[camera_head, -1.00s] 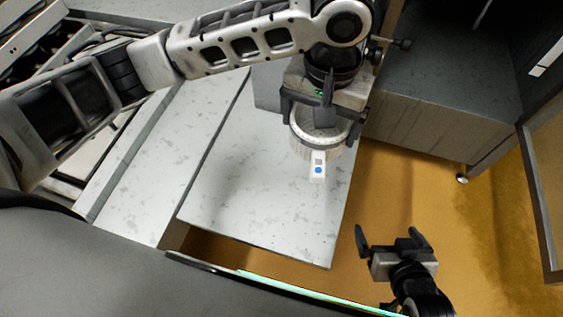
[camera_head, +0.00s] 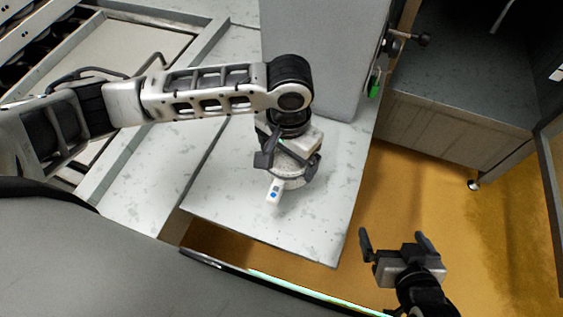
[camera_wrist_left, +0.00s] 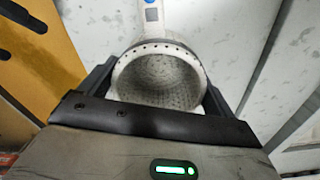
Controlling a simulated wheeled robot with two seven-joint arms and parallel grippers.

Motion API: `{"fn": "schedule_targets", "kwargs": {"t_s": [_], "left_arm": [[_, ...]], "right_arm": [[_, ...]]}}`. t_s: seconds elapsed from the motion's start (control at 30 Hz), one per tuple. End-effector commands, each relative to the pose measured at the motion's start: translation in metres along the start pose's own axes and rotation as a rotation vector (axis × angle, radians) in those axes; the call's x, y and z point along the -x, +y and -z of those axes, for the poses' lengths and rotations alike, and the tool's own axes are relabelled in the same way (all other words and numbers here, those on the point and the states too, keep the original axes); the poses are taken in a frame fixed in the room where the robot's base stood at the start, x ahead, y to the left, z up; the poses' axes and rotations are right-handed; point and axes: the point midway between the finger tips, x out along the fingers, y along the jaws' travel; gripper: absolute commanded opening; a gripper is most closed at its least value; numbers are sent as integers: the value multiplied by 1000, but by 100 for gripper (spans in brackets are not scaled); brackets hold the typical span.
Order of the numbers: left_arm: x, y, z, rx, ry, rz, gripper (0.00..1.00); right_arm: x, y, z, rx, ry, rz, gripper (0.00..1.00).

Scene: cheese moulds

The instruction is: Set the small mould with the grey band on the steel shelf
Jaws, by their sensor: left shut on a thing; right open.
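My left gripper (camera_head: 281,181) is shut on a small white round mould (camera_head: 292,163) and holds it over the speckled worktop. The mould has a perforated inside, seen open end on in the left wrist view (camera_wrist_left: 158,78) between the two fingers. A white tab with a blue mark (camera_head: 274,192) sticks out from its side. I cannot make out a grey band, and the gripper hides part of the mould. My right gripper (camera_head: 396,244) is open and empty above the yellow floor. I cannot tell which surface is the steel shelf.
The pale worktop (camera_head: 235,190) is bare around the held mould. A tall grey block (camera_head: 325,55) stands behind it, with a green item (camera_head: 374,84) at its right side. A grey-topped cabinet (camera_head: 450,75) stands to the right. A framed rack (camera_head: 130,55) lies at the upper left.

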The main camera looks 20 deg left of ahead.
Motion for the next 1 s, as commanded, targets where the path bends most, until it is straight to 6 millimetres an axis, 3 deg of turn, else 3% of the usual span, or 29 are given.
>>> {"fn": "schedule_targets", "kwargs": {"t_s": [0.2,0.4,0.77,0.8,0.83,1.0], "left_arm": [[-18,-14,-4,3,-2,2,61],[-42,-12,-3,-1,1,1,61],[-46,-11,-3,0,1,0,61],[-47,-11,-3,0,0,1,93],[-46,-11,-3,0,1,1,100],[-46,-11,-3,0,1,1,100]], "right_arm": [[-1,0,0,-2,1,-1,100],[-2,0,2,-7,6,-1,100],[-2,-1,5,-9,10,-1,100],[-2,-1,5,-9,10,-1,100],[-2,-1,5,-9,10,-1,100],[-2,-1,5,-8,10,-1,100]]}}
